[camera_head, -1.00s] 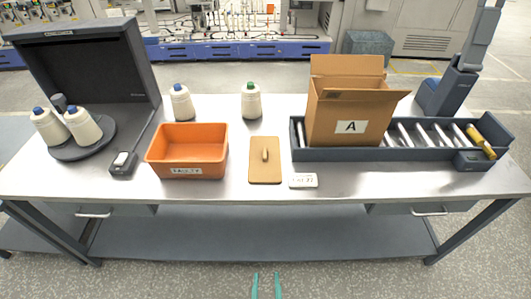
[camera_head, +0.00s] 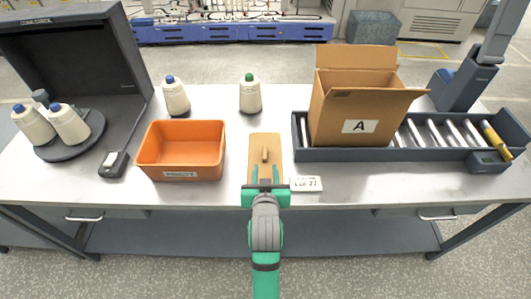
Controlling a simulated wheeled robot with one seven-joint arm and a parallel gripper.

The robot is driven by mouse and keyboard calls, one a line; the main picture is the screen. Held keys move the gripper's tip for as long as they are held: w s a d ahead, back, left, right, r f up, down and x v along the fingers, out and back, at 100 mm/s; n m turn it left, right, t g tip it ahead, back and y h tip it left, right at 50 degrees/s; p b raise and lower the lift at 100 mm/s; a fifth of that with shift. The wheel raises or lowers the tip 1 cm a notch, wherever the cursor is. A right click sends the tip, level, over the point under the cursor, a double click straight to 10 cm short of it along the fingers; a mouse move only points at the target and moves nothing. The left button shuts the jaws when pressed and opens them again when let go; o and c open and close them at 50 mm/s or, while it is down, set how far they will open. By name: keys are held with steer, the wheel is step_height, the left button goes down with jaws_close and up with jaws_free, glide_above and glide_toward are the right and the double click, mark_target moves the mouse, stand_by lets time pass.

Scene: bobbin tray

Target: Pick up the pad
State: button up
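The pad (camera_head: 258,143), which I take to be the flat tan rectangular board with a small upright wooden peg (camera_head: 265,154) on it, lies on the table near its front middle. My gripper (camera_head: 265,171) reaches in from the front over the pad's near part. Its two teal fingers are apart with nothing between them. The fingertips are just on the near side of the peg in the picture; their height above the pad cannot be told. The gripper hides the pad's near edge.
A white "LOT 27" block (camera_head: 306,184) lies close right of my gripper. An orange bin (camera_head: 180,166) stands left. Carton A (camera_head: 336,120) stands on a roller conveyor (camera_head: 400,154) at right. A green-tipped bobbin (camera_head: 250,97) stands behind the pad.

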mark_target(265, 155)
steer(key=x, duration=0.6)
steer(key=shift+a, duration=0.1)
steer(key=shift+f+x, duration=0.1)
steer(key=shift+x, duration=1.15)
steer(key=shift+f+x, duration=0.15)
steer(key=shift+x, duration=1.1)
steer(key=shift+s, duration=0.15)
steer(key=shift+c, duration=0.9)
jaws_close()
